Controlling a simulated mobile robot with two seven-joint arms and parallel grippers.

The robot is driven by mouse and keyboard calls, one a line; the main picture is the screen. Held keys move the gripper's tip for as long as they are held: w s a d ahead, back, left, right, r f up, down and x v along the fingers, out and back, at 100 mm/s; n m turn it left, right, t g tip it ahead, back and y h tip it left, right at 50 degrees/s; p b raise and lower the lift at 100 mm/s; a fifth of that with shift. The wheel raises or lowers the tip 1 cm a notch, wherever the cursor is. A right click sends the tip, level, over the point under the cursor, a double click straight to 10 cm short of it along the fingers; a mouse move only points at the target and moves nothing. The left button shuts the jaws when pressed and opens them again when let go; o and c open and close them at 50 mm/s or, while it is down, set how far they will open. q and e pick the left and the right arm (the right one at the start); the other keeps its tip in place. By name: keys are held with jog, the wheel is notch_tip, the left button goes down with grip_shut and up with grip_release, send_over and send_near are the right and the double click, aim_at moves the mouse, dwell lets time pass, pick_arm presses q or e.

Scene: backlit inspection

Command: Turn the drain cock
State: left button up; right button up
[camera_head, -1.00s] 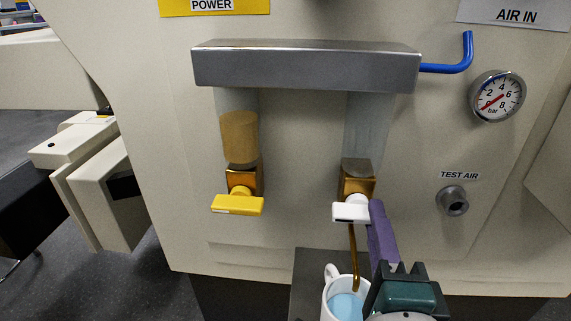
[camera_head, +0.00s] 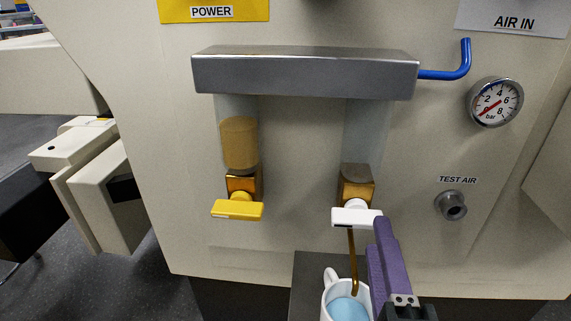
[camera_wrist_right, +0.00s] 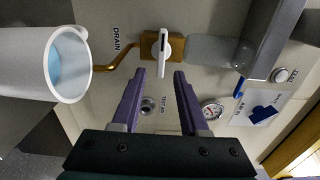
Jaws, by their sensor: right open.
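The drain cock has a white bar handle (camera_head: 356,218) under the right-hand brass block (camera_head: 356,186). The handle lies crosswise, about level, and also shows in the right wrist view (camera_wrist_right: 164,52). My right gripper (camera_head: 383,232) is just below and right of the handle. In the right wrist view its two purple fingers (camera_wrist_right: 159,76) are apart, with nothing between them, and the handle is beyond their tips. A thin brass drain pipe (camera_head: 353,262) runs down to a white mug (camera_head: 329,294) holding pale blue liquid. My left gripper is not in view.
A similar cock with a yellow handle (camera_head: 237,210) is to the left under an amber-filled bowl (camera_head: 239,143). A grey metal bar (camera_head: 305,73) spans above. A pressure gauge (camera_head: 495,102) and test air port (camera_head: 452,205) are at right. The mug stands close to my right fingers.

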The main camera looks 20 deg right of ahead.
jog(key=v, duration=0.6)
jog(key=shift+s, duration=0.3)
jog(key=shift+a+p, duration=0.15)
jog(key=shift+p, duration=0.15)
